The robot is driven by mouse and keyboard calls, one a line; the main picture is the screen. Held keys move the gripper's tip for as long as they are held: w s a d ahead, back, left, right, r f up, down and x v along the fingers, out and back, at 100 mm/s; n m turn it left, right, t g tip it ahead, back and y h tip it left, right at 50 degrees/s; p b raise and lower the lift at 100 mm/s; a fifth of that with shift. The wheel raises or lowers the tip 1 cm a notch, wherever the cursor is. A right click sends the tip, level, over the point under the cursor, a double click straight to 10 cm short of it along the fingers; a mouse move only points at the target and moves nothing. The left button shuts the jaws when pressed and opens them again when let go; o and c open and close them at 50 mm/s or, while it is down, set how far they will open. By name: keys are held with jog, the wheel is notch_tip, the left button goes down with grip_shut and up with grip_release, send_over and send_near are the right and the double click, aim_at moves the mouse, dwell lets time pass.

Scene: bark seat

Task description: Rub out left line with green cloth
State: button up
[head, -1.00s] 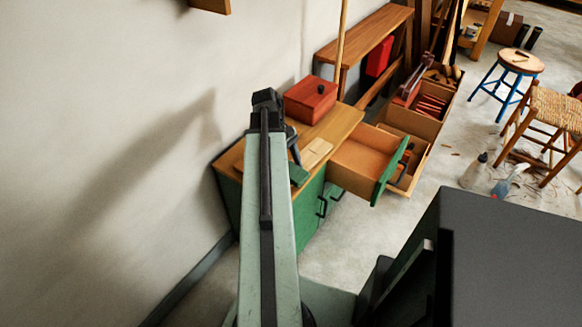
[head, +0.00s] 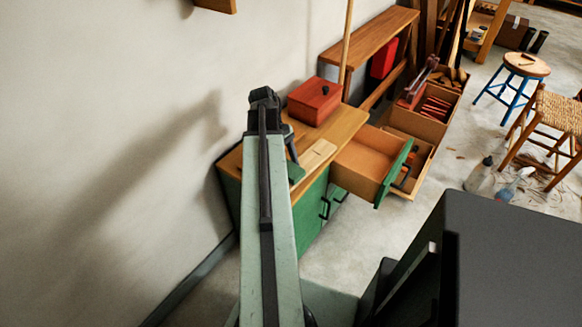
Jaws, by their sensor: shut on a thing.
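A green cloth (head: 296,173) shows at the front edge of the cabinet's wooden top (head: 345,124), just right of my arm. My gripper (head: 293,160) is mostly hidden behind my arm; its dark part comes down to the cloth and it is shut on it. A pale wooden board (head: 318,154) lies on the top just right of the cloth. I cannot make out the left line or any other line on it at this size. Whether the cloth touches the board is unclear.
A red lidded box (head: 314,102) stands behind the board. A green-fronted drawer (head: 394,174) hangs open at the right of the green cabinet (head: 312,213). A wall (head: 90,130) runs close along the left. A stool (head: 526,65) and bottles stand on the floor at right.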

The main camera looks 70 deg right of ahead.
aim_at(295, 172)
jog(key=shift+s+a+f, duration=0.1)
jog(key=shift+s+a, duration=0.2)
jog(key=shift+s, duration=0.45)
jog(key=shift+s+a+f, duration=0.1)
jog(key=shift+s+a, duration=0.15)
jog(key=shift+s, duration=0.45)
jog(key=shift+w, duration=0.1)
dwell(0.4)
notch_tip(295, 172, up, 6)
jog(key=p, duration=0.5)
jog(key=shift+r+p, duration=0.15)
jog(key=shift+p, duration=0.25)
